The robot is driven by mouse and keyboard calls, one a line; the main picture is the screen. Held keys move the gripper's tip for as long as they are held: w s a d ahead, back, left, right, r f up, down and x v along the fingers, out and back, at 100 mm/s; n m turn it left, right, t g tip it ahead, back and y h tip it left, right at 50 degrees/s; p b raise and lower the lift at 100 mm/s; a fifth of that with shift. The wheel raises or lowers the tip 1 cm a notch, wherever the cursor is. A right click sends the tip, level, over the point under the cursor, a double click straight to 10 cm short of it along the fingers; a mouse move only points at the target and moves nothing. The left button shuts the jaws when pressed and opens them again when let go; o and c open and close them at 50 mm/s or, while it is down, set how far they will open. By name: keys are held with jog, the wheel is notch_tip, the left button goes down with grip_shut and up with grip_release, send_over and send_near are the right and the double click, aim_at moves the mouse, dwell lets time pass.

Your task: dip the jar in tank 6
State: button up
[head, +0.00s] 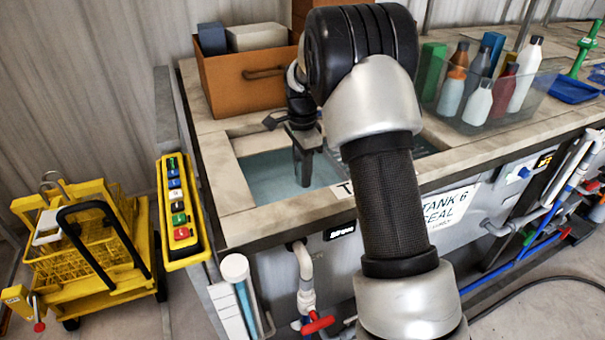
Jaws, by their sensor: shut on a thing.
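The tank (262,178) is an opening in the pale worktop with blue-grey liquid in it. A white sign (447,205) on its front side reads "TANK 6 SEAL". My gripper (303,172) points down over the tank's left-middle part, its fingers reaching to about the liquid. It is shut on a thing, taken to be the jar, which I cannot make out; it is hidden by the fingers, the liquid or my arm. My arm covers much of the tank's right part.
A brown box (243,85) stands behind the tank. A clear bin of bottles (450,115) stands to the right. A yellow button panel (180,212) is at the tank's left end, with a yellow cart (85,245) beyond. Pipes with a red valve (318,324) run below the front edge.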

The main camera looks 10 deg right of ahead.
jog(key=shift+r+p, duration=0.95)
jog(key=shift+r, duration=0.75)
dwell(0.7)
notch_tip(320, 180, up, 10)
jog(key=p, duration=0.3)
jog(key=shift+p, duration=0.4)
dwell(0.5)
